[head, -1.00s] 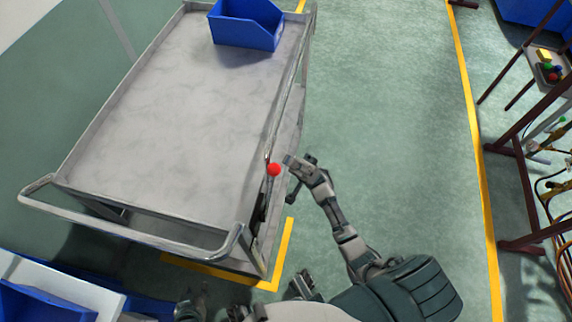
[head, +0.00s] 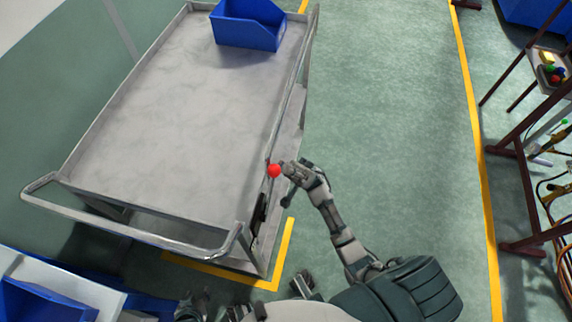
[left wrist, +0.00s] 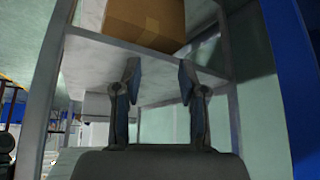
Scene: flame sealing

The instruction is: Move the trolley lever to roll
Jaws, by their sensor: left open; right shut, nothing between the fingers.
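The trolley (head: 170,120) is a grey metal cart with a flat top and a push bar at its near end. The lever's red ball knob (head: 274,171) stands out at the trolley's right side; the dark lever mechanism (head: 259,212) below is partly hidden. My right gripper (head: 284,167) is shut and empty, its fingertips at the right of the knob, touching it or very close. My left gripper (left wrist: 158,82) is open and empty in the left wrist view, facing a shelf frame with a cardboard box (left wrist: 145,20).
A blue bin (head: 247,28) sits on the trolley's far end. Yellow tape (head: 281,255) marks the floor by the trolley. Green floor (head: 390,120) is clear to the right, up to a dark-framed rack (head: 520,150). Blue bins (head: 40,302) stand at lower left.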

